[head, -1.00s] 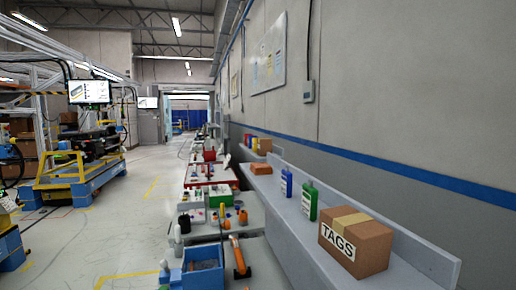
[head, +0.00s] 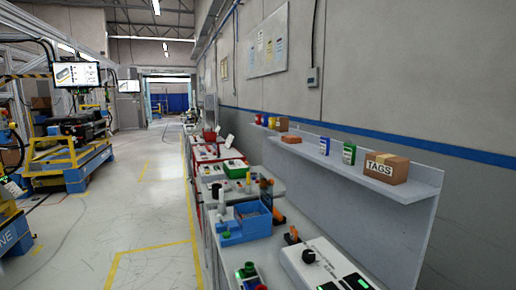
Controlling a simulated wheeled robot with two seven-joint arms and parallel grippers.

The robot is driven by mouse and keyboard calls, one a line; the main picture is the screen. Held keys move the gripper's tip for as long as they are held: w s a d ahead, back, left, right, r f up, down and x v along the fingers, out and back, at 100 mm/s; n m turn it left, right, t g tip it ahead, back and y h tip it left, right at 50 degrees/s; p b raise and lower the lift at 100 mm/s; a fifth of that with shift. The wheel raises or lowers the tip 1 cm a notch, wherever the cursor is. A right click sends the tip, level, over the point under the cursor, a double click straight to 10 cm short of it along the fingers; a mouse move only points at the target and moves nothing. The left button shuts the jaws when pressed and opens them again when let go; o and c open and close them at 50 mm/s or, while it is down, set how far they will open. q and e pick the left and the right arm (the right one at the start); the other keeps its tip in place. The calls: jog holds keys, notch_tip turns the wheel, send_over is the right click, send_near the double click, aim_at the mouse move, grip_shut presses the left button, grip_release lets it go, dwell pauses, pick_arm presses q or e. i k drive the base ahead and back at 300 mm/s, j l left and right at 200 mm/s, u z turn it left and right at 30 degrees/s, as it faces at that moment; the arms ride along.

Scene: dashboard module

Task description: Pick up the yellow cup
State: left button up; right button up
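I cannot make out a yellow cup for certain. A small upright yellow object (head: 248,178) stands on the workbench near the green-and-white box, too small to identify. Another small yellow item (head: 258,119) sits at the far end of the wall shelf, also too small to tell. Neither of my grippers is in view.
The workbench row runs along the right wall, with a blue bin (head: 250,222), a white device with a black knob (head: 318,262) and a green-and-white box (head: 235,168). The shelf (head: 408,190) above holds a TAGS box (head: 386,168). Open floor (head: 150,215) lies left.

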aim_at(272, 120)
jog(key=i+j+z, duration=0.1)
jog(key=j+z, duration=0.15)
jog(key=j, duration=0.7)
jog(key=j+z, duration=0.25)
jog(key=j, duration=0.65)
jog(key=i+j+z, duration=0.1)
jog(key=i+j, duration=0.15)
jog(key=i+j+z, duration=0.1)
jog(key=i+j, duration=0.15)
jog(key=j, duration=0.15)
jog(key=i+j+z, duration=0.1)
jog(key=j, duration=0.25)
jog(key=i+j+z, duration=0.1)
jog(key=i+j, duration=0.2)
jog(key=i+j+z, duration=0.1)
jog(key=j, duration=0.4)
jog(key=i+j+z, duration=0.15)
jog(key=i+j, duration=0.15)
jog(key=j, duration=0.1)
